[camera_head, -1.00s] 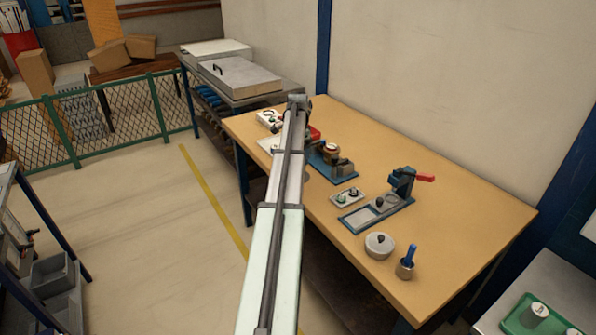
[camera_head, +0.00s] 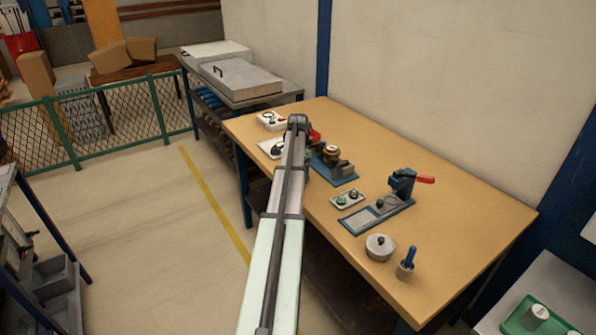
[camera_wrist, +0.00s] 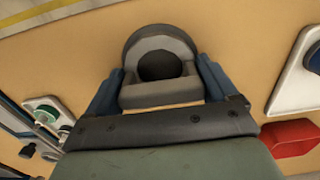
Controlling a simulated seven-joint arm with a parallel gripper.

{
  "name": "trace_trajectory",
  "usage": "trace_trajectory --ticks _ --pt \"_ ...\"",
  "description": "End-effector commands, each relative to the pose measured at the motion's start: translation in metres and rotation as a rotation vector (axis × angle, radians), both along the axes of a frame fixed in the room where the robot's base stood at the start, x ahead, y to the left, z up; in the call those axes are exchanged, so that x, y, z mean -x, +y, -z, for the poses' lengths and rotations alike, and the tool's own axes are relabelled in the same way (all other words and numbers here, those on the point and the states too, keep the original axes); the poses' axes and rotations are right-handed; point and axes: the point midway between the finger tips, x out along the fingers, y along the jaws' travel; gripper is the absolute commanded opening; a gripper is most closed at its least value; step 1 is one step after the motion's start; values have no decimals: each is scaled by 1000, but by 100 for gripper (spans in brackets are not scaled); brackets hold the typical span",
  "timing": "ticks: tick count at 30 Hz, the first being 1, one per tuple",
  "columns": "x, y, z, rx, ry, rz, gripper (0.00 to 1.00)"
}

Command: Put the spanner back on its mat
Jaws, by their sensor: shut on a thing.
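My gripper (camera_wrist: 159,92) shows in the wrist view with its two blue fingers shut on a grey piece, which I take to be the spanner (camera_wrist: 147,42). It has a rounded, ring-like end around a dark round centre; the rest of it is hidden. In the head view my arm hides the gripper and the held piece. A pale plate (camera_head: 264,147), which may be the mat, lies near the table's far left end, with a dark shape at its right side. A white plate (camera_wrist: 293,75) shows at the right of the wrist view, apart from my gripper.
A red part (camera_wrist: 290,138) is close to the right of my gripper. A small tray with green and dark knobs (camera_head: 347,198), a blue-based fixture (camera_head: 335,171) and a red-handled clamp (camera_head: 403,184) stand on the table (camera_head: 455,235).

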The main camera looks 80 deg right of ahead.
Motion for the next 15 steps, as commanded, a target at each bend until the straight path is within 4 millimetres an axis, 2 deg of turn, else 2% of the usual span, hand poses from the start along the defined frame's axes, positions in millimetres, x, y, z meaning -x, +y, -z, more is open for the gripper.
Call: trace_trajectory --ticks 1,2,6,15 --pt "0 0 1 0 0 0 38" --pt "0 0 1 0 0 0 89" --pt "0 0 1 0 0 0 100" --pt "0 0 -3 1 -1 0 100"
